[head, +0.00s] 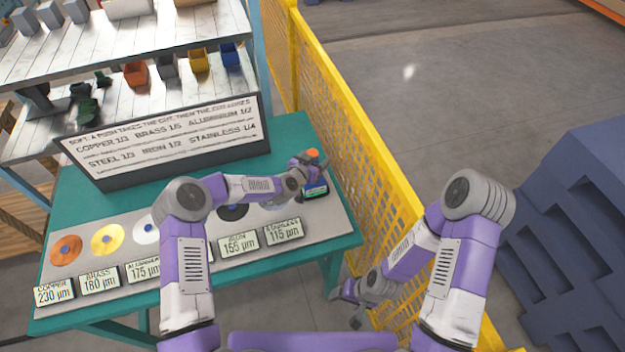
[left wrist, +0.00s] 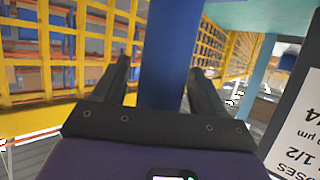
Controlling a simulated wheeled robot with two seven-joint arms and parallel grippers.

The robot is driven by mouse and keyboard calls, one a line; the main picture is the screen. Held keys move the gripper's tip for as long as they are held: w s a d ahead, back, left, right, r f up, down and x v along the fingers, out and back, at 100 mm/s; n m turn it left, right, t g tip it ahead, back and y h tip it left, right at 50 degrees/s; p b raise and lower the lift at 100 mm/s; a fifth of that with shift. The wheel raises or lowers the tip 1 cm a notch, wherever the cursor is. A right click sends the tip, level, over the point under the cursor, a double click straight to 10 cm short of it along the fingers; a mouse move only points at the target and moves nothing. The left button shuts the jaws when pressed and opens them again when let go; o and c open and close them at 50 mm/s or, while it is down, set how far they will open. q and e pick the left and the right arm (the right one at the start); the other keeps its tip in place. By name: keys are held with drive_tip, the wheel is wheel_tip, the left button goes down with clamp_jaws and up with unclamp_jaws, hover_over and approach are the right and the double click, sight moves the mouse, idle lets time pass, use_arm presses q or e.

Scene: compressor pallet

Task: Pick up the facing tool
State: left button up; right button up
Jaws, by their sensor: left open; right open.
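What looks like the facing tool, a dark body with a green strip (head: 316,190) and an orange part (head: 312,154), stands at the right end of the teal table (head: 345,242). My left gripper (head: 309,163) is at it and partly hides it. In the left wrist view a blue column (left wrist: 165,60) shows between the two open fingers of my left gripper (left wrist: 163,82); I cannot tell whether they touch it. My right gripper (head: 352,300) is open and empty, low beside the table's right edge and the yellow fence.
Coloured discs (head: 108,240) lie in a row on a grey board, with labels (head: 98,281) in front. A lettered sign (head: 165,140) stands behind them. A yellow mesh fence (head: 350,130) runs close along the table's right side. Shelves (head: 150,55) with small bins rise at the back.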

use_arm(q)
drive_tip(key=shift+c, duration=0.5)
clamp_jaws()
drive_tip(key=shift+w+r, duration=0.1)
drive_tip(key=shift+r, duration=0.15)
